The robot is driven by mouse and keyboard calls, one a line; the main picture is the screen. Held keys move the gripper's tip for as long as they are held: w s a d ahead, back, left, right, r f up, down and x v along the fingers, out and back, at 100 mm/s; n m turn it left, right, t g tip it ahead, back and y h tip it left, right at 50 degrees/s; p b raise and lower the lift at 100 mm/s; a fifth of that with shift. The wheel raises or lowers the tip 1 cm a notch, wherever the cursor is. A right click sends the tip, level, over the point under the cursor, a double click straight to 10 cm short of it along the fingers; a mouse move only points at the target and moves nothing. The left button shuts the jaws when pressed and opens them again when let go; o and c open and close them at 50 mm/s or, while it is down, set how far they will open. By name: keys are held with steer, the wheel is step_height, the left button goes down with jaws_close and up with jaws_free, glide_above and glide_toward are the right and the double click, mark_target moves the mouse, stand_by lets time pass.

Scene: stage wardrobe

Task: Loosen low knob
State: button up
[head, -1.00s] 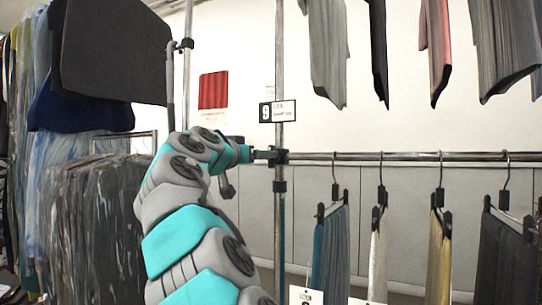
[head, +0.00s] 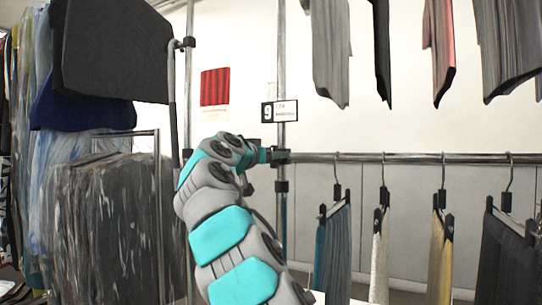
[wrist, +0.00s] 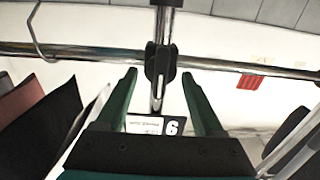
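A black knob on a clamp (wrist: 160,65) sits where the upright chrome post crosses the horizontal rail. In the wrist view my gripper (wrist: 159,74) is open, with its two green fingers on either side of the knob and a gap on each side. In the head view my gripper (head: 276,156) reaches the post at rail height, and its end largely hides the clamp. A dark collar (head: 281,186) sits on the post a little below the rail. I cannot tell whether it carries a knob.
The rail (head: 400,158) runs right with several hanging garments below it. A black-and-white sign marked 9 (head: 279,111) hangs on the post just above my gripper. Dark bagged clothes (head: 105,225) fill the left. More garments hang at the upper right.

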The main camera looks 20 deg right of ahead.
jaws_close()
stand_by(0.3)
steer(key=shift+r, duration=0.1)
steer(key=shift+w+a+f+n+p, duration=0.1)
steer(key=shift+n+p, duration=1.25)
steer(key=shift+n, duration=1.65)
steer(key=shift+w+a+f+n+p, duration=0.15)
steer(key=shift+n+p, duration=1.15)
steer(key=shift+n, duration=1.7)
steer(key=shift+w+f+n+p, duration=0.1)
steer(key=shift+n+p, duration=1.25)
steer(key=shift+n, duration=1.65)
steer(key=shift+o, duration=1.2)
jaws_free()
